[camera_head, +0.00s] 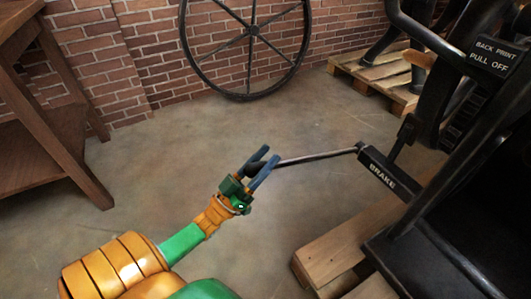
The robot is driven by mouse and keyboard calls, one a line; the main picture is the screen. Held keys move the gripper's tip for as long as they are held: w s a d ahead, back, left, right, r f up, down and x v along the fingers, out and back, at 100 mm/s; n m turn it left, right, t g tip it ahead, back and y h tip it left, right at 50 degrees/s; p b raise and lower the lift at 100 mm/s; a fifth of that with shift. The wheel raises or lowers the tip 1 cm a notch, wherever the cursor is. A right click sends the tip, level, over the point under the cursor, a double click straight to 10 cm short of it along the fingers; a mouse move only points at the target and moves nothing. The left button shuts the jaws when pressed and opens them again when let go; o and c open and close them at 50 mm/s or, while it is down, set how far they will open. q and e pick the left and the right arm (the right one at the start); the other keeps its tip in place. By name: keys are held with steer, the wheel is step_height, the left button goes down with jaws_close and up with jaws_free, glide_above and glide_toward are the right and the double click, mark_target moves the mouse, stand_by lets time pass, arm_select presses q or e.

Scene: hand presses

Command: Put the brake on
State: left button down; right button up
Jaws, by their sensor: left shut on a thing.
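The brake lever (315,158) is a thin dark rod that reaches left from the black block labelled BRAKE (382,174) on the press (441,210). The rod lies close to level, its outer end slightly lower. My left gripper (262,170) is at the rod's outer end, its two blue-grey fingers on either side of a dark knob there. It is shut on the lever's end, and the fingers partly hide the knob. My right gripper is not in view.
A wooden table (45,130) stands at the left. A large spoked wheel (247,95) leans against the brick wall (150,40). Wooden pallets lie under the press (335,250) and at the back right (385,82). The floor (190,130) between is clear.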

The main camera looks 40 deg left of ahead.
arm_select(q)
steer(key=shift+f, duration=0.4)
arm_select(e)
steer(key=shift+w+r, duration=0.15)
arm_select(q)
steer(key=shift+s, duration=0.1)
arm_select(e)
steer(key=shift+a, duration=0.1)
arm_select(q)
steer(key=shift+c, duration=2.1)
jaws_free()
steer(key=shift+s+a+f, duration=0.1)
steer(key=shift+s, duration=0.1)
steer(key=v, duration=0.6)
steer(key=shift+s, duration=0.3)
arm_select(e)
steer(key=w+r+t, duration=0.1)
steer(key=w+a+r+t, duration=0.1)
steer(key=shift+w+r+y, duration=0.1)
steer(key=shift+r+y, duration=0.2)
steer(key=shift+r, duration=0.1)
